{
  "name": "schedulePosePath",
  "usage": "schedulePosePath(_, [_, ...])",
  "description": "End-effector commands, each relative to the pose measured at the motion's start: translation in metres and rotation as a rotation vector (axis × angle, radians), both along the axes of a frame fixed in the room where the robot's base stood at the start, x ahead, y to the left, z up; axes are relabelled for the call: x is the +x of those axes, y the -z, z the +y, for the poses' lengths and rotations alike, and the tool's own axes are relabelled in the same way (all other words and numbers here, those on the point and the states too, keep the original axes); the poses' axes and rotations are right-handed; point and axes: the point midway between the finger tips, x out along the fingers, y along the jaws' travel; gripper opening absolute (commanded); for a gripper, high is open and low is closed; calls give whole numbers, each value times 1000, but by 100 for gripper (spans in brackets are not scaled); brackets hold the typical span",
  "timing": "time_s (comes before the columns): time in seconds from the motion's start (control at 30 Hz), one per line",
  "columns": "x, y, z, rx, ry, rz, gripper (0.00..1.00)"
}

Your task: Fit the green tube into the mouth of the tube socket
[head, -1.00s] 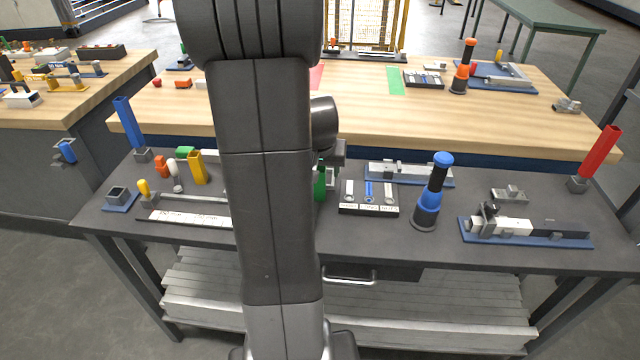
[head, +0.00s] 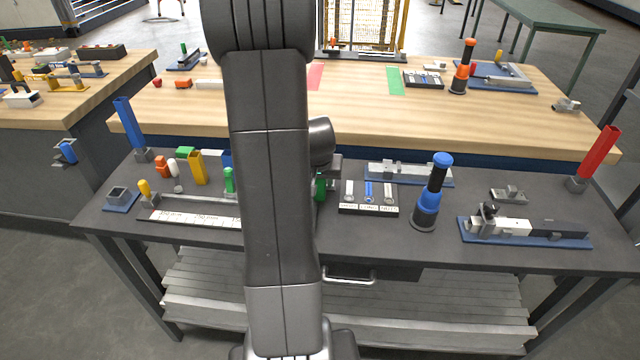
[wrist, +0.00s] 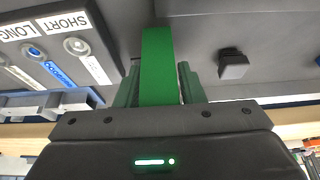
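The green tube (wrist: 160,62) stands between the two fingers of my gripper (wrist: 159,88) in the wrist view, with a finger close on each side. In the head view a green part of it (head: 320,187) shows just right of my arm, left of the labelled tray. Its lower end is not clearly visible. A grey square socket with an open, empty mouth (head: 118,193) sits on a blue plate at the left front of the dark table; I take it as the tube socket. My gripper is well to its right. My arm hides much of the gripper.
A labelled tray (head: 368,207) is right of the gripper. A blue-black post (head: 430,195) stands farther right. Left are a yellow peg (head: 145,188), a yellow tube (head: 197,168), a green peg (head: 228,180) and a long labelled tray (head: 190,217). A small dark block (wrist: 232,66) shows in the wrist view.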

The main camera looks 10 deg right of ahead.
Motion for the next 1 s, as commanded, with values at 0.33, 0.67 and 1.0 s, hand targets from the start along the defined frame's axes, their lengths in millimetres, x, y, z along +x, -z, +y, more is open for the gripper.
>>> schedulePosePath(0.33, [0,0,0,0,0,-1,0])
schedulePosePath(0.67, [1,-36,0,-1,1,-7,0])
schedulePosePath(1.0, [1,-93,0,-1,-1,-4,0])
